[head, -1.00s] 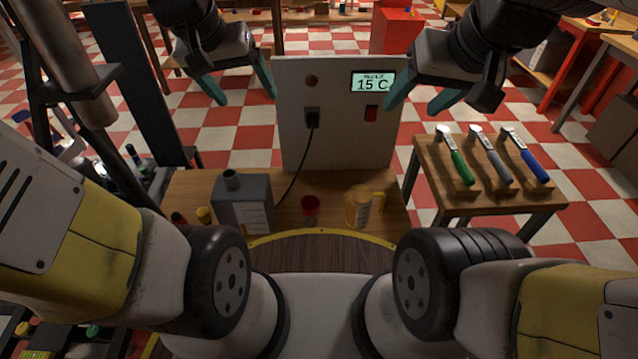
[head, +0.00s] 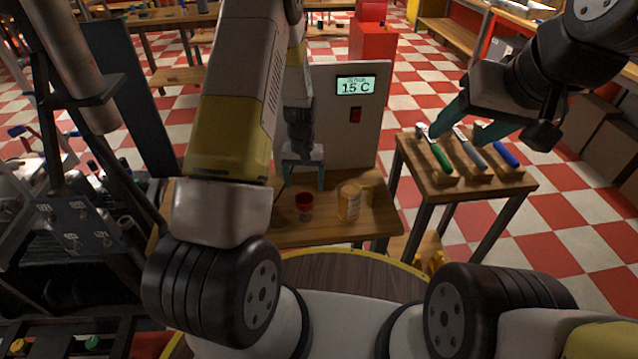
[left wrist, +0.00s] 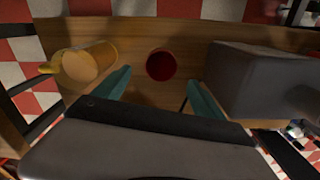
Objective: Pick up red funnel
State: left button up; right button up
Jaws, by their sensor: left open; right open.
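The red funnel (head: 304,201) stands on the wooden bench, near its front edge, between the jug and my left arm. In the left wrist view the funnel (left wrist: 161,64) shows as a round red opening, just beyond and between my left fingertips. My left gripper (head: 303,181) is open and empty, pointing down just behind the funnel in the head view; it also shows in the left wrist view (left wrist: 160,82). My right gripper (head: 466,122) is open and empty, in the air above the small tool table.
A yellowish jug (head: 349,202) stands right of the funnel. A panel reading 15 C (head: 355,130) rises behind. A side table (head: 425,180) holds three handled tools.

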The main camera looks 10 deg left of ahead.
aim_at(304, 198)
pick_arm(q)
jog(key=f, duration=0.8)
jog(key=shift+s, duration=0.2)
jog(key=shift+c, duration=0.2)
